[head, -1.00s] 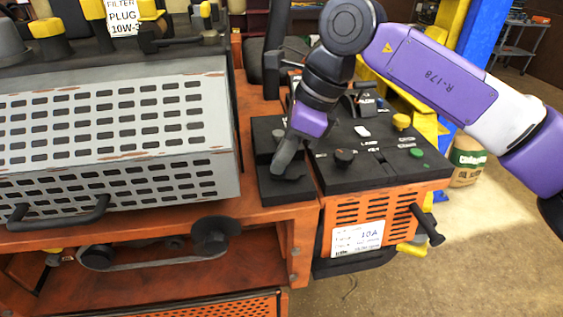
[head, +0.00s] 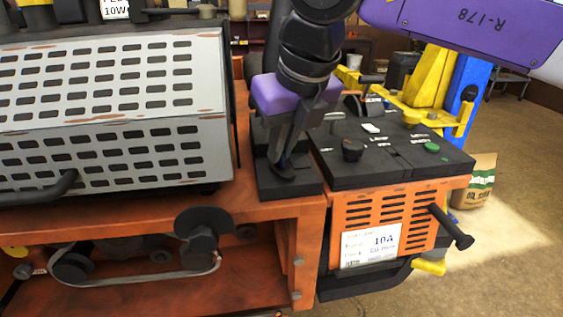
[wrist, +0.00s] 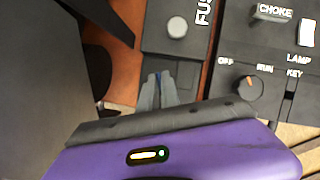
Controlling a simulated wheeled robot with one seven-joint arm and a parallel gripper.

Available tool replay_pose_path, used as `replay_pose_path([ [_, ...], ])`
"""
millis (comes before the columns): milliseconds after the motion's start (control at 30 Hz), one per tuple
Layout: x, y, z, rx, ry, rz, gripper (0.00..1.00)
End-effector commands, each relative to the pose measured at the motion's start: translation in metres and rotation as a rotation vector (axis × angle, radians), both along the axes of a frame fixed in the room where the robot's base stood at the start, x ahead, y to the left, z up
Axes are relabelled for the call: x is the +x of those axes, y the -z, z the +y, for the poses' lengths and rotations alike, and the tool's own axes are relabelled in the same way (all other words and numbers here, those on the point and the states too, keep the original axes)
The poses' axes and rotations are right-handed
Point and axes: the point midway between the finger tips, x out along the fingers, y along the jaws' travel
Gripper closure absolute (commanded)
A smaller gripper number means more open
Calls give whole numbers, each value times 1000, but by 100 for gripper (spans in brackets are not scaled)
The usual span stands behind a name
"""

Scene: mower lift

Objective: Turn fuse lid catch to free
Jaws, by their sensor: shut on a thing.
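The black fuse box (head: 303,184) sits on the orange frame, left of the control panel. My gripper (head: 281,174) points down onto the box top. In the wrist view its grey fingertips (wrist: 162,78) are shut together at the near part of the box. They are closed on a small part there, the fuse lid catch, which the fingers mostly hide. The fuse lid (wrist: 157,40), marked FUSE, shows just beyond the fingertips with a round grey knob (wrist: 177,27) on it. I cannot tell how far the catch is turned.
The black control panel (head: 392,165), with a rotary key knob (wrist: 249,87) and choke lever (wrist: 272,13), stands close to the right. A perforated grey guard (head: 110,105) rises on the left, leaving a narrow space around the fuse box. Concrete floor lies beyond the panel.

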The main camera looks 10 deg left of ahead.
Motion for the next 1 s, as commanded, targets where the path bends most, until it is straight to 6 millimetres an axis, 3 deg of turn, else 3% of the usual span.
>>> replay_pose_path([
  [400,-1,3,1,-4,288,1,100],
  [1000,-2,0,1,-3,381,4,100],
])
